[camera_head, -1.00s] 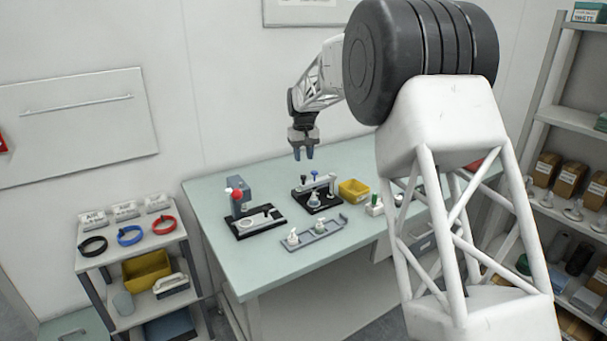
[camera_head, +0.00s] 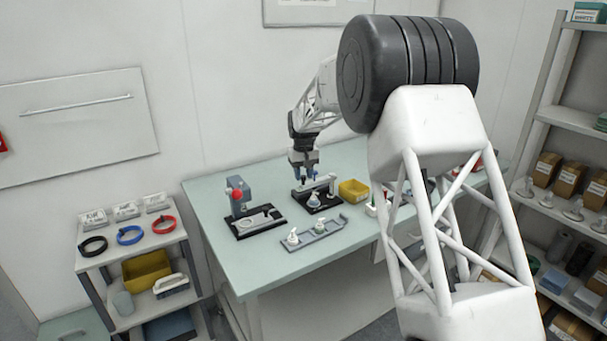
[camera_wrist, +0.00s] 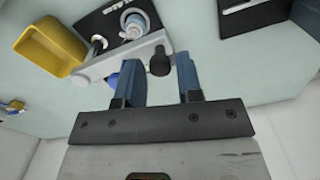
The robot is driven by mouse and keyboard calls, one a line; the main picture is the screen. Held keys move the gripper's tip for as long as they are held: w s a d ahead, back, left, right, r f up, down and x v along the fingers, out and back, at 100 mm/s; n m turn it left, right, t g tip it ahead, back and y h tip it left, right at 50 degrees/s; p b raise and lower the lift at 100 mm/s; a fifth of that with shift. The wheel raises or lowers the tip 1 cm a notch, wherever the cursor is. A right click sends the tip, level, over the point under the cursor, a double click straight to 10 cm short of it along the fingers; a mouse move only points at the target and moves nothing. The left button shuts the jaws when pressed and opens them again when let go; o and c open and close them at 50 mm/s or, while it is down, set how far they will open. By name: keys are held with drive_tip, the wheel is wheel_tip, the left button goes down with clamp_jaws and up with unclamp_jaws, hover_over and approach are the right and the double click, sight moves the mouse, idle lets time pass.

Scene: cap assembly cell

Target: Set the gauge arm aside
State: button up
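The gauge arm (camera_wrist: 125,62) is a light grey bar across a black fixture plate (camera_wrist: 112,22), with a black knob (camera_wrist: 160,64) at one end. In the head view the gauge arm (camera_head: 322,184) stands on the same fixture on the table, partly hidden by my gripper (camera_head: 305,176). A pale round part (camera_wrist: 134,24) sits on the plate beside the bar. In the wrist view my gripper (camera_wrist: 159,72) is open, with its two blue fingers on either side of the black knob. I cannot tell whether they touch it.
A yellow bin (camera_head: 354,190) stands right of the fixture. A black-based device with a red knob (camera_head: 237,195) stands to the left. A grey tray (camera_head: 325,231) with small parts lies in front. The table's front left (camera_head: 240,270) is clear.

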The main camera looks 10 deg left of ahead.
clamp_jaws()
